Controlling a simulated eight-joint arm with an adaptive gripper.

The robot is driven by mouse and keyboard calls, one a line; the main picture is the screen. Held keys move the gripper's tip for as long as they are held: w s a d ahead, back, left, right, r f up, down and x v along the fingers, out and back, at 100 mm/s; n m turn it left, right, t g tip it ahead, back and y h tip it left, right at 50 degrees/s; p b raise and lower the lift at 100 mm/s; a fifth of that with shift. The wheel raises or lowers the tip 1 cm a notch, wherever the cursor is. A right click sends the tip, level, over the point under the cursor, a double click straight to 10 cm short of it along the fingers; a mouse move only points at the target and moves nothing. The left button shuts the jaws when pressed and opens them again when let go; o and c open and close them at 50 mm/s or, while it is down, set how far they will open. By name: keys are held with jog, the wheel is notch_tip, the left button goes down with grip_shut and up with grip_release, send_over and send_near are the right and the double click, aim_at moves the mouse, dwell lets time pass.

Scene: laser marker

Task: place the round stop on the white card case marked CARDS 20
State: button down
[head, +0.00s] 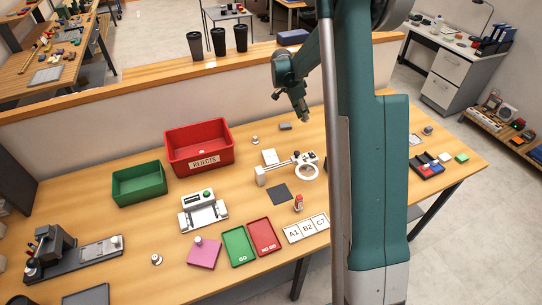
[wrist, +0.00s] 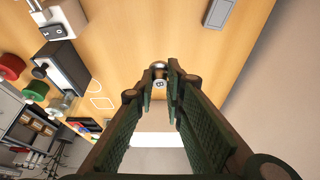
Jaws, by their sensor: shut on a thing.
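My gripper (head: 304,114) is above the back part of the wooden bench in the head view, pointing down. In the wrist view its dark green fingers (wrist: 161,82) are closed around a small silvery round piece (wrist: 159,76), which looks like the round stop. The fingers hide part of it, and it cannot be made out in the head view.
Green GO (head: 239,247) and red NO GO (head: 264,237) trays lie in front. A low partition runs behind. My arm hides the right part of the bench.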

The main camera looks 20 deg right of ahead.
jog(key=s+a+n, duration=0.1)
jog(key=s+a, duration=0.2)
jog(key=a, duration=0.7)
jog(key=s+a+r+n+t+p, duration=0.1)
jog(key=s+a, duration=0.3)
jog(key=a, duration=0.6)
jog(key=shift+s+a+r, duration=0.15)
jog(key=shift+a, duration=0.05)
send_over(272, 155)
jog(key=a, duration=0.2)
jog(key=shift+s+d+f, duration=0.1)
jog(key=shift+s+f, duration=0.05)
jog(key=shift+f, duration=1.4)
jog(key=shift+s+f, duration=0.1)
jog(key=shift+f, duration=1.45)
jog(key=shift+f, duration=0.1)
jog(key=shift+f, duration=1.8)
jog(key=shift+f, duration=0.15)
